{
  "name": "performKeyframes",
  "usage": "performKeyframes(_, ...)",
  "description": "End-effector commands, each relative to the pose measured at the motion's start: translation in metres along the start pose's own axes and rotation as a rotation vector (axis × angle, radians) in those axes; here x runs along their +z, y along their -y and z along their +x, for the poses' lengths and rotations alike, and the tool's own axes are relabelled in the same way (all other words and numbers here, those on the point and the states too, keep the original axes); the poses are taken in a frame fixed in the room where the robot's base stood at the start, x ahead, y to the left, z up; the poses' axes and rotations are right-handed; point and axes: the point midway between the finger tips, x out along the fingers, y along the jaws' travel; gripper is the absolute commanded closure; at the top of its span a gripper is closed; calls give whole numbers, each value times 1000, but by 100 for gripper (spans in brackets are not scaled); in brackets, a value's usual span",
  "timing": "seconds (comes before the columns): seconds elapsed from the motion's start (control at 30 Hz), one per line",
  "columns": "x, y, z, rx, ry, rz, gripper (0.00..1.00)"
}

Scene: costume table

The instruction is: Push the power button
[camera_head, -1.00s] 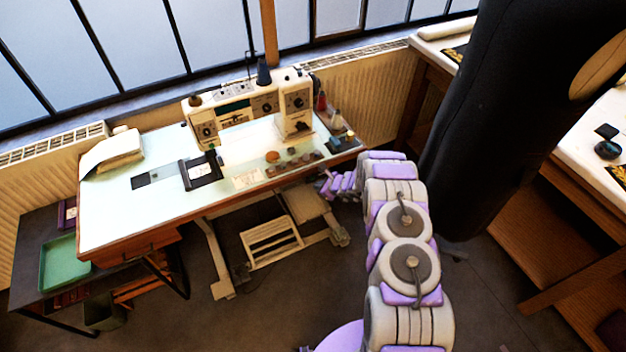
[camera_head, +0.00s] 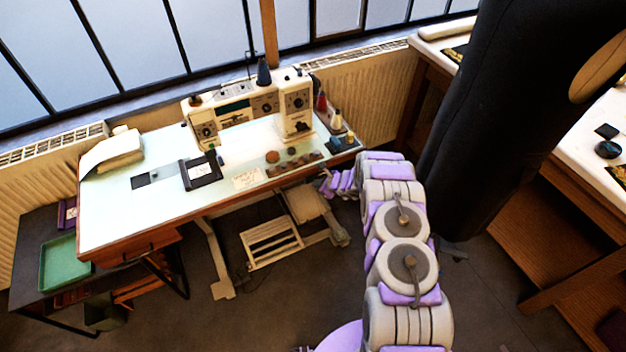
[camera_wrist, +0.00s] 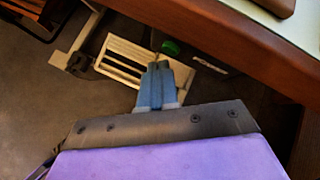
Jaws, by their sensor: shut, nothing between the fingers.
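My gripper (camera_wrist: 158,68) is shut and empty. Its two blue-grey fingers lie side by side in the wrist view and point under the front edge of the sewing table. A small green rounded part (camera_wrist: 171,47) shows just past the fingertips; it may be the power button, but I cannot tell, nor whether the fingers touch it. In the head view the sewing machine (camera_head: 237,106) stands at the back of the table (camera_head: 120,211). My purple and grey arm reaches to the table's front right corner, and the fingertips do not show clearly there.
A slatted cream treadle (camera_head: 270,242) is on the floor under the table and also shows in the wrist view (camera_wrist: 122,62). The table's brown front edge (camera_wrist: 215,40) runs above the fingers. A dark upright form (camera_head: 490,120) stands close on the right.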

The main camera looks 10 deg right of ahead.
Motion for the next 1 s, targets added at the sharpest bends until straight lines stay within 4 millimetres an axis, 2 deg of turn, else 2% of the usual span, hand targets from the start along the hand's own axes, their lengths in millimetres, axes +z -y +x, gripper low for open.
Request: performKeyframes(1.0, 3, 3, 5, 1, -1, 0, 100)
